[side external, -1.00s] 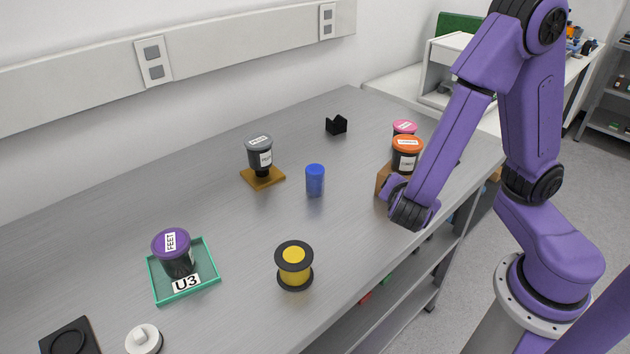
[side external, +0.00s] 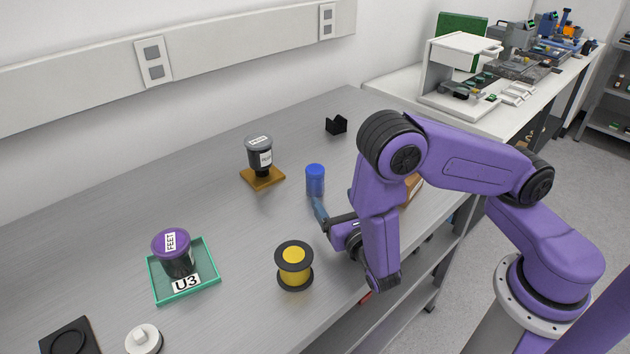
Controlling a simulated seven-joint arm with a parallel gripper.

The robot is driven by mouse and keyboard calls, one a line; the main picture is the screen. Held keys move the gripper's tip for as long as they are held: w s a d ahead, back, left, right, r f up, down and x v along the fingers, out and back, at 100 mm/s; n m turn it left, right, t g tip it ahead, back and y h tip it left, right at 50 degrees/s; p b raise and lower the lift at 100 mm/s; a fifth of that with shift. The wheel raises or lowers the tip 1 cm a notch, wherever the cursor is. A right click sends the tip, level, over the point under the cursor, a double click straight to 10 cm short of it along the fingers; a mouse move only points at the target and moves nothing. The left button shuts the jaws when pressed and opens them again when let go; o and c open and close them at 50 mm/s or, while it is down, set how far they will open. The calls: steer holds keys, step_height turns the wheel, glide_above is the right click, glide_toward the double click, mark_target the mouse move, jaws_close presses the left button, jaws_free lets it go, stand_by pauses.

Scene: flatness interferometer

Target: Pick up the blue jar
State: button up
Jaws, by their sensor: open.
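The blue jar (side external: 315,179) stands upright on the grey bench in the middle of the side view. My gripper (side external: 319,208) is low over the bench, just in front of the jar's base, reaching toward it from the lower right. Its jaws are open. One blue-grey finger shows with its tip close to the jar's lower edge; the other finger is hard to make out. I cannot tell whether the finger touches the jar. Nothing shows between the jaws.
A grey-lidded jar on a tan plate (side external: 250,181) stands left of the blue jar. A black and yellow spool (side external: 294,265) stands near the gripper. A purple-lidded jar (side external: 172,254) sits in a green tray (side external: 213,273). A black holder (side external: 336,125) is behind. My arm mostly covers a brown block (side external: 414,186).

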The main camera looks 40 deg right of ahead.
mark_target(312, 165)
steer(key=x, duration=1.4)
steer(key=shift+a+r, duration=0.15)
steer(key=shift+r, duration=0.05)
steer(key=c, duration=1.1)
steer(key=shift+r, duration=0.15)
